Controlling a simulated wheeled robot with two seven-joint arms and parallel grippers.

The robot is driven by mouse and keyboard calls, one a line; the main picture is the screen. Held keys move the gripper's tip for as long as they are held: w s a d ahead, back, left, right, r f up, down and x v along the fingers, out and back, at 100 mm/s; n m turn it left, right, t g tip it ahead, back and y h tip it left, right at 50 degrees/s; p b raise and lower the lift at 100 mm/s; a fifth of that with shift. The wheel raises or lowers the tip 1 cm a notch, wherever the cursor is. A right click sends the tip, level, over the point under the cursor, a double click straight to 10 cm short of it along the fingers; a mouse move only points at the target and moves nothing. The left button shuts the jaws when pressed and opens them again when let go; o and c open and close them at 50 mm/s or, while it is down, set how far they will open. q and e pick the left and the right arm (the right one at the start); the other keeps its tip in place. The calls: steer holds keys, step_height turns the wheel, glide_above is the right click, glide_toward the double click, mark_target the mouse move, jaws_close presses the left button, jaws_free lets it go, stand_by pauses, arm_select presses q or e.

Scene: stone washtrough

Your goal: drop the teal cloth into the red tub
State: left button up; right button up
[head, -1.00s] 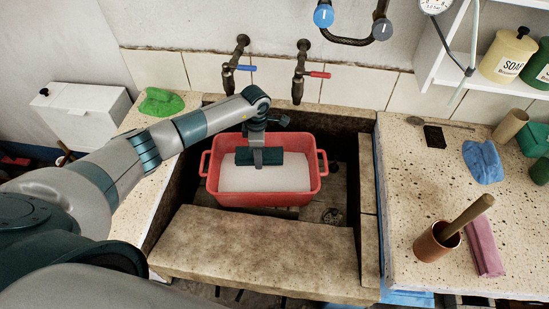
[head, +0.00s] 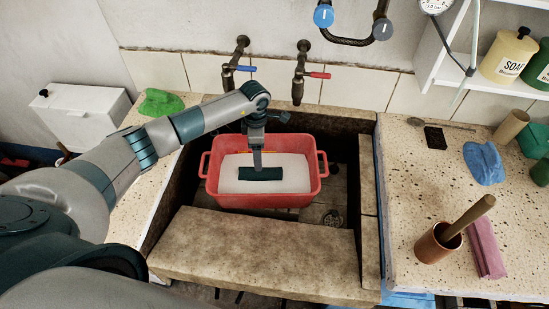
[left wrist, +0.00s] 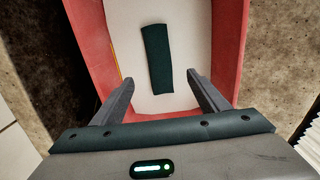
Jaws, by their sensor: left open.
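The teal cloth (head: 261,173) lies flat on the white content of the red tub (head: 211,189), near its middle. In the left wrist view the cloth (left wrist: 157,59) shows as a dark strip inside the tub (left wrist: 229,40), beyond my fingertips. My left gripper (head: 257,161) is above the tub, over the cloth. In the left wrist view its two fingers (left wrist: 158,88) are spread wide, with nothing between them. My right gripper is in neither view.
The tub stands in the stone trough (head: 260,245) below two taps (head: 299,80). A green cloth (head: 161,102) lies on the left ledge. The right ledge holds a blue cloth (head: 484,163), a copper pot (head: 433,247) and a pink cloth (head: 486,248).

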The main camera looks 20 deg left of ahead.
arm_select(q)
step_height(320, 180, up, 10)
steer(key=b, duration=0.3)
steer(key=shift+r, duration=0.15)
stand_by(0.8)
